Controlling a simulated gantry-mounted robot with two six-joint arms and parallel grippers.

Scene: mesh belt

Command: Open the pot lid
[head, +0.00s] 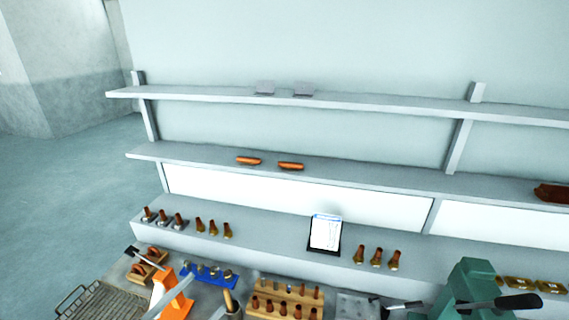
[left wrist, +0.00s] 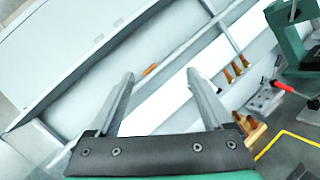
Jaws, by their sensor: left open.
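I cannot make out a pot or a pot lid in either view. A small grey cup (head: 233,313) with a wooden handle standing in it is at the bottom edge of the head view, partly cut off. My left gripper (left wrist: 161,73) shows in the left wrist view. Its two grey fingers are spread wide, with nothing between them; the shelves lie beyond. I cannot pick it out surely in the head view. My right gripper is in neither view.
A green machine (head: 472,284) with a black-handled lever stands at right. An orange tool (head: 166,284), a blue rack (head: 197,272) and a wooden block with pegs (head: 286,300) crowd the bench. A wire mesh (head: 97,304) is at lower left. A display card (head: 325,233) stands on the low shelf.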

